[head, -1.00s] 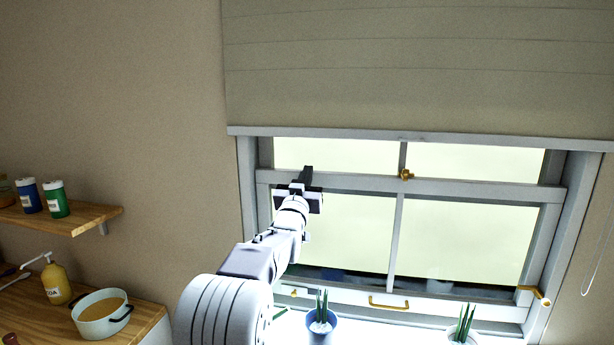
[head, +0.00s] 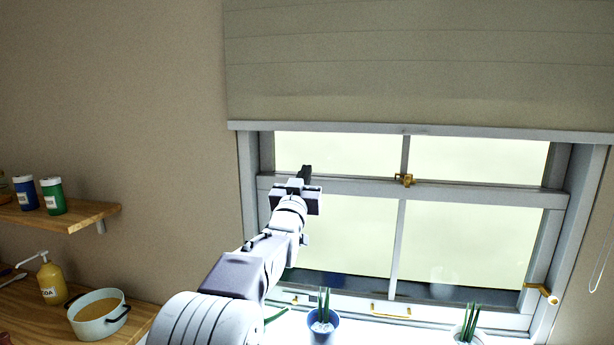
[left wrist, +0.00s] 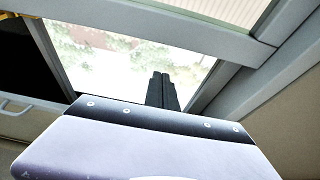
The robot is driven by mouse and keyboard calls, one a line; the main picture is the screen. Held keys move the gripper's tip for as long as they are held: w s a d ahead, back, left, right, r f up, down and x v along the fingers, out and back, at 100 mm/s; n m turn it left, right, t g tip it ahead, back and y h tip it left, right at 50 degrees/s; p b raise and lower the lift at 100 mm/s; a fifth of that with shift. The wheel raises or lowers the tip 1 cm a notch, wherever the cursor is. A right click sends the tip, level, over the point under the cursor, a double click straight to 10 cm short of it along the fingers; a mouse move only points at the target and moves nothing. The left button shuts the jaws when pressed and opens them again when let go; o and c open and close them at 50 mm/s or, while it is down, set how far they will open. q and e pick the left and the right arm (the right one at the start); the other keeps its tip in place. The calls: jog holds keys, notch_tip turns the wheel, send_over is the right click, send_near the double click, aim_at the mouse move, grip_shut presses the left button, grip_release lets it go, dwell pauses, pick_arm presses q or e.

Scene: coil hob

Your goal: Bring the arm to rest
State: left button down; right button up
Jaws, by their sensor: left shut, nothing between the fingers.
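My left arm reaches up from the bottom of the head view toward the window. My left gripper (head: 306,174) is shut and empty, with its fingers pointing up in front of the window's left side. In the left wrist view its dark fingers (left wrist: 161,90) lie together against the bright pane. I cannot tell from these views how far the fingertips are from the window. My right gripper does not show.
The sash window (head: 470,187) has a brass latch (head: 404,180) and a brass pull (head: 390,311). Potted plants (head: 323,322) stand on the sill. A pot (head: 98,314) and yellow pump bottle (head: 52,282) stand on the left counter, below a wooden shelf (head: 80,217).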

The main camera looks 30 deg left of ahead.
pick_arm(q)
jog(key=b+v, duration=0.2)
jog(key=v, duration=0.4)
jog(key=shift+s+d, duration=0.2)
jog(key=shift+s, duration=0.2)
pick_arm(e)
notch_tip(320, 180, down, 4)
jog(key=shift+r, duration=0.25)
pick_arm(q)
jog(key=w+d+f+m+g+h, duration=0.1)
jog(key=d+f+g+h, duration=0.1)
jog(key=d+f, duration=0.5)
jog(key=w+d+f+m+g+h, duration=0.1)
jog(key=d+f+g+h, duration=0.2)
jog(key=f, duration=0.6)
jog(key=s+d+f+g, duration=0.2)
jog(key=f, duration=0.5)
jog(key=s+d+f+g, duration=0.2)
jog(key=d+f, duration=0.1)
jog(key=f, duration=0.4)
jog(key=s+f+g, duration=0.5)
jog(key=s+f, duration=0.4)
jog(key=s, duration=0.3)
jog(key=s+d+f+m+g+h, duration=0.1)
jog(key=s+f+g, duration=0.4)
jog(key=s+f, duration=0.3)
jog(key=s, duration=0.4)
jog(key=shift+d+f+g, duration=0.3)
jog(key=shift+f+g, duration=0.05)
jog(key=shift+g, duration=0.05)
